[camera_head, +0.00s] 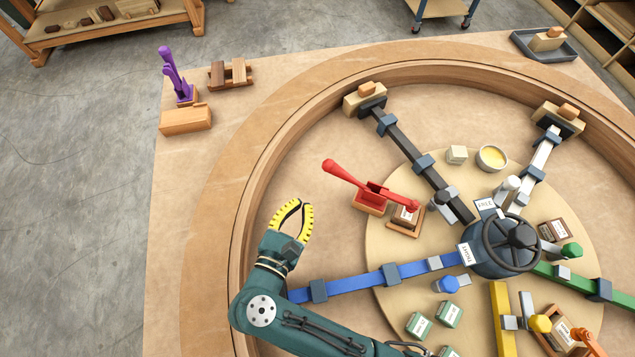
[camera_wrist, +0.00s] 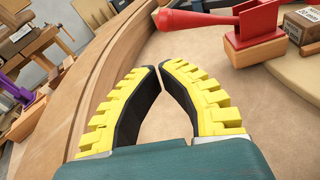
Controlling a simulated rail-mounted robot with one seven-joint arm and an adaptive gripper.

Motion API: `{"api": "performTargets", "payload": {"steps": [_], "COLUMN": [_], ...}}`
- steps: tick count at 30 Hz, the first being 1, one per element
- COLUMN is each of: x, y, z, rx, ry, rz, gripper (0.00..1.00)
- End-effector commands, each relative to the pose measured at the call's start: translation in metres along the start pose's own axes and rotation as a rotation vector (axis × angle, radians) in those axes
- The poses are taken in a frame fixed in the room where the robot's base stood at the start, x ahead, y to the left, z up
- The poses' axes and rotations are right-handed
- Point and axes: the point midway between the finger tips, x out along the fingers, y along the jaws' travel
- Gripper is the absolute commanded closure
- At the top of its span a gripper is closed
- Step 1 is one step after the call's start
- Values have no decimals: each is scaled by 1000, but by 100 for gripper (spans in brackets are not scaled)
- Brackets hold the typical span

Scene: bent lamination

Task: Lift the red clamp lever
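The red clamp lever (camera_head: 347,174) has a long handle with a rounded knob and slopes up to the left from a red bracket on a wooden block (camera_head: 370,202). Its other arm reaches right to a small labelled wooden block (camera_head: 406,216). In the wrist view the red lever (camera_wrist: 205,20) crosses the top right, partly cut off by the frame. My gripper (camera_head: 301,204) has yellow ribbed fingers with dark inner pads. It is empty, below and left of the lever, not touching it. In the wrist view my gripper's tips (camera_wrist: 158,67) are close together with a narrow gap.
A curved wooden rim (camera_head: 262,140) surrounds the work area. A blue bar (camera_head: 350,283) lies beside my arm, and a dark bar (camera_head: 410,150) stands beyond the lever. A hub with a black handwheel (camera_head: 510,243) is at right. A purple clamp (camera_head: 177,80) stands outside the rim.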

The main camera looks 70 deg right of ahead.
Motion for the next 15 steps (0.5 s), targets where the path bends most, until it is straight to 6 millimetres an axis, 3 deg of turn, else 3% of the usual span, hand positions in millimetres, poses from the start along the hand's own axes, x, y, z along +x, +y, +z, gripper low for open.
{"api": "performTargets", "payload": {"steps": [2, 11, 15], "x": [0, 1, 13], "y": [-7, -8, -8], "z": [-10, -9, -10], "rx": [5, 5, 5], "ry": [23, 24, 23], "rz": [-26, -29, -31], "gripper": [100, 100, 100]}}
